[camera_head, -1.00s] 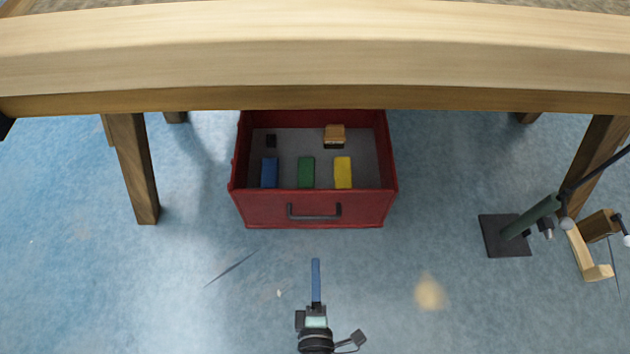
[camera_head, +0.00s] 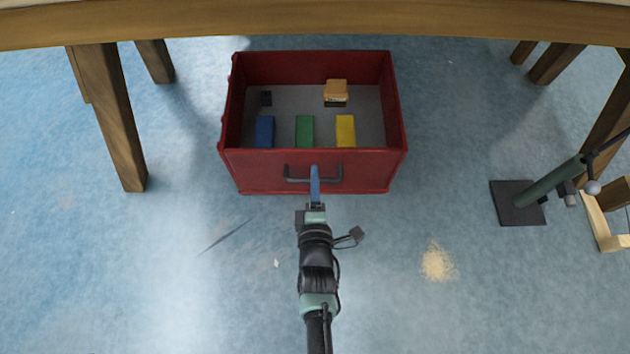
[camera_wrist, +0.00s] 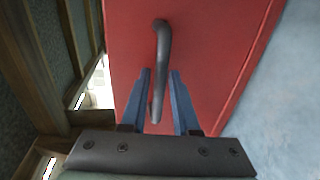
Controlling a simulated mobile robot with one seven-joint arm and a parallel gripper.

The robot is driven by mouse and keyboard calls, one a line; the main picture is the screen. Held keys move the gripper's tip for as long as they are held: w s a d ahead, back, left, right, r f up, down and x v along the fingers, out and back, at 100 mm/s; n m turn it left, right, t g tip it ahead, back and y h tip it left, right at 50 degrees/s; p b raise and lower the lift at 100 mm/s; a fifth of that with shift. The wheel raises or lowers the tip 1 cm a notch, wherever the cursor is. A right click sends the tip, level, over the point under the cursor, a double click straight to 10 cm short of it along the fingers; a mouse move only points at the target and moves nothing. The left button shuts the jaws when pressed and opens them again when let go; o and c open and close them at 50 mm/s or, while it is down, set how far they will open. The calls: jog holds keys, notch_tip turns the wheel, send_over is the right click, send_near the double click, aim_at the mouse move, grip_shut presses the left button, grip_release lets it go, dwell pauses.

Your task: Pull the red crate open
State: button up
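The red crate (camera_head: 268,172) stands on the floor in front of me, its open top showing in the head view. Its dark bar handle (camera_head: 332,180) is on the front wall and also shows in the wrist view (camera_wrist: 162,50). My gripper (camera_head: 315,172) is at the middle of the handle. In the wrist view its two blue fingers (camera_wrist: 160,75) are apart, with the handle's bar between them and gaps at both sides. The red front wall (camera_wrist: 205,60) is just beyond the fingertips.
A wooden table (camera_head: 420,20) spans above. A stand (camera_head: 515,203) is at right.

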jog(key=shift+w, duration=0.2)
grip_shut()
dwell(1.4)
